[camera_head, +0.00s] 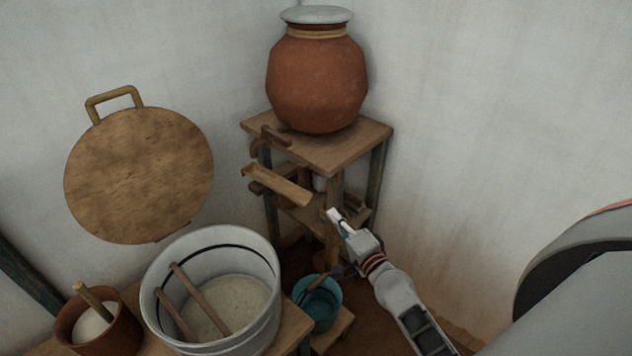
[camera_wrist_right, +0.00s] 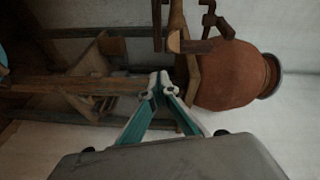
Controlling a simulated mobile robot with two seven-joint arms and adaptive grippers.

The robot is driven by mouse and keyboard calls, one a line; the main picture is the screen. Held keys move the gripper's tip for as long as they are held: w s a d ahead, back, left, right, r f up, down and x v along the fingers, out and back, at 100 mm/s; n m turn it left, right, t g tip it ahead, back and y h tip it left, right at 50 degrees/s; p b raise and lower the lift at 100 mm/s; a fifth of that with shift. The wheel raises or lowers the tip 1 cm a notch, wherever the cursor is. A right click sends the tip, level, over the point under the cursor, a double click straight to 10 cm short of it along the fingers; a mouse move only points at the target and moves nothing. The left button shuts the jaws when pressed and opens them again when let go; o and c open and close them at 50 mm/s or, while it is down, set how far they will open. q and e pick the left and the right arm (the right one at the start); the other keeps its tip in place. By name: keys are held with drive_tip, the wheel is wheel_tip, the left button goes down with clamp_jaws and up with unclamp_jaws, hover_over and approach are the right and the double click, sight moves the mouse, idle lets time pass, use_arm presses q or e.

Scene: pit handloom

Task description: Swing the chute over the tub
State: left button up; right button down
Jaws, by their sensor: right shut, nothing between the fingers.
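The chute (camera_head: 278,185) is a light wooden trough on the front of a wooden stand, below the big clay pot. It slopes down to the right, and its lower end is near my right gripper. The tub (camera_head: 273,322) is a wide grey-white vessel at the lower left, holding pale contents with two sticks in it. The chute's lower end is to the right of the tub, not above it. My right gripper (camera_head: 332,213) is shut and empty, just below and right of the chute's end; its fingertips meet in the wrist view (camera_wrist_right: 161,80). My left gripper is not in view.
The clay pot (camera_head: 316,85) with a pale lid stands on the stand (camera_head: 345,155). A teal bucket (camera_head: 318,305) sits below my right arm. A round wooden board (camera_head: 138,175) hangs on the left wall. A small brown pot (camera_head: 118,330) stands left of the tub.

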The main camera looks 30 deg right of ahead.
drive_tip(key=w+d+r+m, duration=0.1)
drive_tip(key=w+d+r+m+h, duration=0.1)
drive_tip(key=r+m, duration=0.1)
drive_tip(key=shift+d+t, duration=0.3)
drive_tip(key=shift+d, duration=0.1)
drive_tip(key=shift+w, duration=0.1)
drive_tip(key=w+a, duration=0.3)
drive_tip(key=w, duration=0.5)
drive_tip(key=shift+w+a, duration=0.15)
drive_tip(key=shift+w, duration=0.2)
drive_tip(key=shift+s, duration=0.1)
